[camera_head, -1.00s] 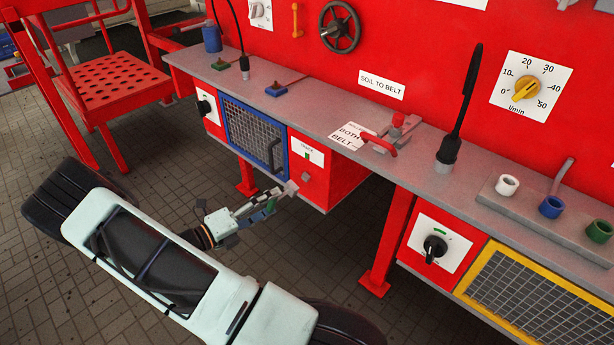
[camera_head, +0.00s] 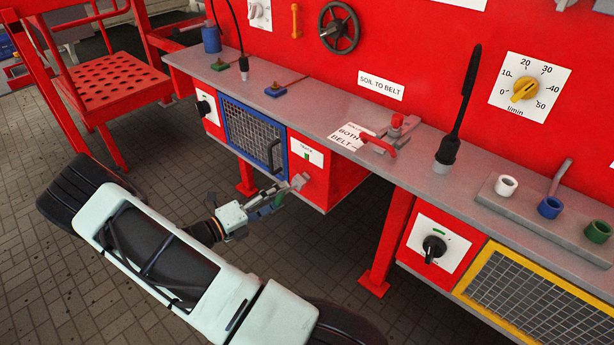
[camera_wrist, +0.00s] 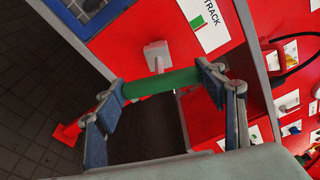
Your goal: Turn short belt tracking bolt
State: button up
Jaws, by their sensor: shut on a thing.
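My gripper (camera_head: 268,203) is low in front of the red box below the grey shelf. Its fingers are shut across the two ends of a green bar (camera_wrist: 162,83). A grey stem with a squarish grey head (camera_wrist: 156,54) extends from the bar toward the red panel in the wrist view. The grey piece (camera_head: 299,181) also shows beside the panel's lower edge in the head view. I cannot tell whether it touches the panel or which part is the bolt. A white label (camera_wrist: 203,22) reading TRACK, with a green mark, is above it.
A blue-framed mesh panel (camera_head: 253,135) with a dark handle is left of the box. Red table legs (camera_head: 389,240) stand to the right. The grey shelf (camera_head: 325,122) overhangs with a red lever (camera_head: 379,145). Paved floor around my base looks clear.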

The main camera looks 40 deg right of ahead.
jog(key=shift+w+d, duration=0.15)
jog(key=shift+d, duration=1)
dwell(0.4)
jog(key=shift+r, duration=0.1)
jog(key=m, duration=0.3)
jog(key=shift+t, duration=0.3)
jog(key=m, duration=0.3)
jog(key=shift+m+t+y, duration=0.3)
jog(key=shift+y, duration=0.1)
jog(key=m+b, duration=0.1)
jog(key=m, duration=0.2)
jog(key=shift+t, duration=0.3)
jog(key=m+b, duration=0.1)
jog(key=m, duration=0.2)
jog(key=shift+m+t+b, duration=0.3)
jog(key=shift+t+b, duration=0.1)
jog(key=shift+r+p, duration=0.1)
jog(key=shift+p, duration=0.3)
jog(key=shift+n, duration=0.5)
jog(key=shift+a, duration=0.1)
